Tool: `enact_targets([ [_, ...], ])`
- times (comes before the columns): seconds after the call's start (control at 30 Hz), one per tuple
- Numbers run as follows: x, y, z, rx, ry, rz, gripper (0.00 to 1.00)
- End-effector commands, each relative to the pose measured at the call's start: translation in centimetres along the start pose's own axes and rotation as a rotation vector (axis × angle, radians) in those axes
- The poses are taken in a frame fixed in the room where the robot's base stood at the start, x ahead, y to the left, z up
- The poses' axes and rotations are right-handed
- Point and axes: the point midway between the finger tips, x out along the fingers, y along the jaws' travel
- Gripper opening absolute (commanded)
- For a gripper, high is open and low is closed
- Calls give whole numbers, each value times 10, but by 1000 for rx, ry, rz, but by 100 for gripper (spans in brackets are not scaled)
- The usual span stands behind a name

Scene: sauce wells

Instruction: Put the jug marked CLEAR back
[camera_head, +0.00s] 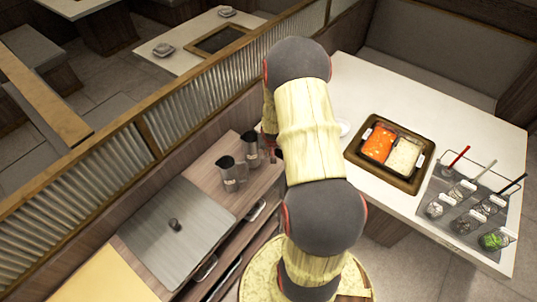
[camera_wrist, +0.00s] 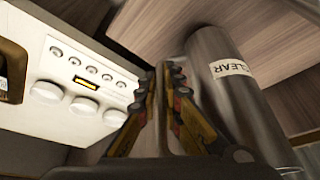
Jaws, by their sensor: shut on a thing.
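The jug marked CLEAR (camera_wrist: 225,60) is a steel jug with a white label, large at the right of the wrist view. My gripper (camera_wrist: 165,75) is shut at the jug's side, its fingers closing on what looks like the handle, which they mostly hide. In the head view this looks like the darker jug (camera_head: 251,148) on the wooden counter, beside my mostly hidden gripper (camera_head: 271,152). I cannot tell whether its base touches the counter. A second steel jug (camera_head: 229,173) with a label stands to its lower left; its word is too small to read.
A steel lid with a knob (camera_head: 174,224) covers the counter's left part. A slatted partition (camera_head: 190,95) runs behind. On the white table (camera_head: 440,110) are a dark tray (camera_head: 352,150) with orange and white food and a metal rack (camera_head: 433,205) of sauce wells with ladles.

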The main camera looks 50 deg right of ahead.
Motion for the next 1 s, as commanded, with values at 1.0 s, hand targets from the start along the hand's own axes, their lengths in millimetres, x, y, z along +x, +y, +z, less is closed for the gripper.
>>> enact_targets([
  [1.0, 15, 0, 6, 0, 1, 0, 26],
])
